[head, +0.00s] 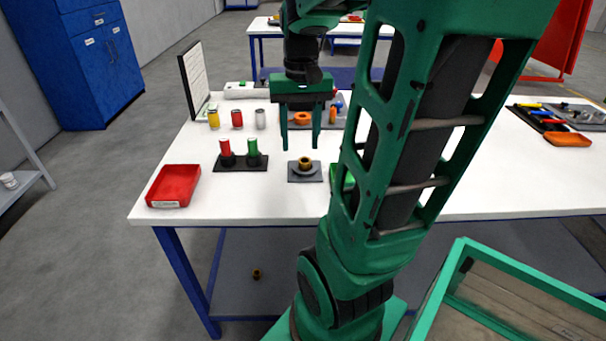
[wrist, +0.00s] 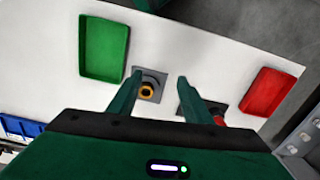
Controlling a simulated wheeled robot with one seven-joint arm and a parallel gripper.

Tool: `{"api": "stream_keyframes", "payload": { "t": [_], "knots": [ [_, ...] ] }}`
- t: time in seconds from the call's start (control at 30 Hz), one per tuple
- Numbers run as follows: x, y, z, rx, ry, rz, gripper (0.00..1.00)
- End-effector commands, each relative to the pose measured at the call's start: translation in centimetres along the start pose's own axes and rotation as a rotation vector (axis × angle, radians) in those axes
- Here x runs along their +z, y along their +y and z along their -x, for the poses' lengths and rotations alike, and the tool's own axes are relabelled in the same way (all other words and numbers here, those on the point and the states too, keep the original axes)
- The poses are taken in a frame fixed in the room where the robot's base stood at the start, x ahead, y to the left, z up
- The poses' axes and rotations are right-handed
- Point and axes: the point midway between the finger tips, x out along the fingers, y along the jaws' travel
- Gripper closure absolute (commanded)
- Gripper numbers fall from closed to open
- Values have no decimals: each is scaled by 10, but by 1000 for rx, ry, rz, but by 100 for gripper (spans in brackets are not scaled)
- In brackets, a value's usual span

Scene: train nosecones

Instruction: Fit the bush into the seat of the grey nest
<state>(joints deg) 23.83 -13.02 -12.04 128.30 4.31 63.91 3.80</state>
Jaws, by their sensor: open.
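My gripper (head: 300,147) is open and empty, fingers pointing down above the white table. In the wrist view its fingertips (wrist: 160,76) are apart. The brass bush (head: 305,161) is at the grey nest (head: 305,177), a dark square plate on the table, below and slightly right of my fingers in the head view. In the wrist view the bush (wrist: 147,91) shows as a brass ring over the nest (wrist: 158,76), beside the left finger. I cannot tell whether the bush is seated or only resting on top.
A black holder (head: 240,166) with red and green cylinders stands left of the nest. A red tray (head: 173,186) is at the table's left corner. A green tray (wrist: 105,48) is partly hidden by my arm in the head view. A small brass part (head: 256,273) lies on the lower shelf.

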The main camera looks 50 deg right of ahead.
Motion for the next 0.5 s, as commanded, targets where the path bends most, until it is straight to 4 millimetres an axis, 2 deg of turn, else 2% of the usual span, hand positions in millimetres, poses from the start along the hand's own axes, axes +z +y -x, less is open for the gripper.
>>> {"api": "stream_keyframes", "payload": {
  "t": [0.03, 0.2, 0.3, 0.5],
  "knots": [
    [25, -5, -6, -3, 0, 37, 55],
    [90, -7, -32, -2, -4, 133, 55],
    [115, -5, -45, -1, -5, 171, 55],
    [131, -1, -55, 1, -7, 201, 55]
  ]
}}
